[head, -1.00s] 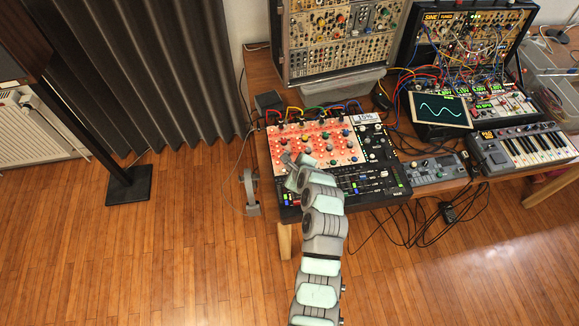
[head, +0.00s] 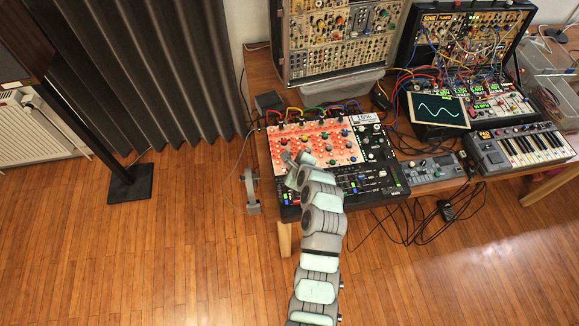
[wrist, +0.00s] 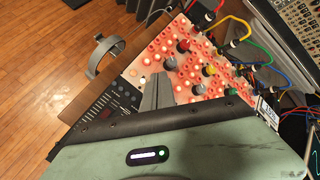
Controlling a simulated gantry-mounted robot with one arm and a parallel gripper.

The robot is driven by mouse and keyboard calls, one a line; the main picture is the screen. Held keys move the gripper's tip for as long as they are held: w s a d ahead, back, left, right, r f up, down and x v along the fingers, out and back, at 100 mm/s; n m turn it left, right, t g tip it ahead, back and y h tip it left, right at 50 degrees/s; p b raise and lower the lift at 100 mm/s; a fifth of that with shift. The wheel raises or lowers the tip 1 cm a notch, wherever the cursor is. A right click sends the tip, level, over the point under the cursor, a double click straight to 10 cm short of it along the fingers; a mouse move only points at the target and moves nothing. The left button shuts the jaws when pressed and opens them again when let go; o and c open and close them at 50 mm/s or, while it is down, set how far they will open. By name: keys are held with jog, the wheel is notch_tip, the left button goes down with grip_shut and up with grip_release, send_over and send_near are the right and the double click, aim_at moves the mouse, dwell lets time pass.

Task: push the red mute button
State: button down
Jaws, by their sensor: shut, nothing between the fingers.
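The mixer (head: 349,186) lies on the near left part of the table, with a panel (head: 275,143) glowing red and orange around its knobs. Many small red-lit spots cover this panel, and I cannot tell which one is the mute button. My gripper (head: 293,160) is over the front left part of the mixer. In the wrist view my gripper (wrist: 158,82) is shut and empty, its grey fingers pointing at the panel's near edge by pale lit buttons (wrist: 157,57). I cannot tell whether the fingertips touch the surface. The fingers hide part of the panel.
Coloured cables (head: 318,108) rise from the mixer's back edge. Headphones (head: 250,190) hang at the table's left side. A small grey-blue device (head: 432,170) and a keyboard (head: 525,148) stand to the right. A modular synth case (head: 340,40) stands behind.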

notch_tip(320, 180, up, 6)
jog(key=p, duration=0.6)
jog(key=shift+f, duration=0.1)
